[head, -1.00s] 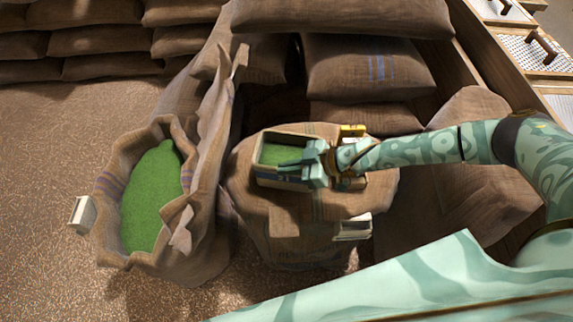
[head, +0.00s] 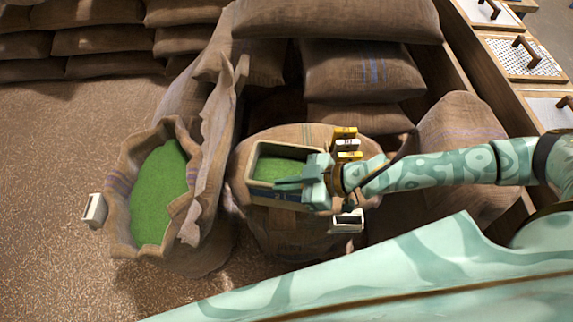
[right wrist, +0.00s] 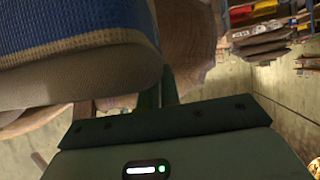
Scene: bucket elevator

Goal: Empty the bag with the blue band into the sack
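The bag with the blue band (head: 272,196) is a small open-topped, box-shaped bag full of green material. It is about level over a closed, bulging brown sack. Its blue woven side and pale bottom edge fill the upper left of the right wrist view (right wrist: 70,35). My right gripper (head: 300,183) is shut on the bag's right near side; its fingertips are partly hidden. The open sack (head: 118,190) stands to the left, upright, with a ragged rim and green material inside. My left gripper is not in view.
The bulging sack (head: 290,235) stands below the bag. A tall cloth flap (head: 212,140) rises between bag and open sack. Small white box-like pieces sit at the left sack (head: 95,208) and below my right wrist (head: 347,222). Stacked sacks (head: 365,70) stand behind; floor at left is clear.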

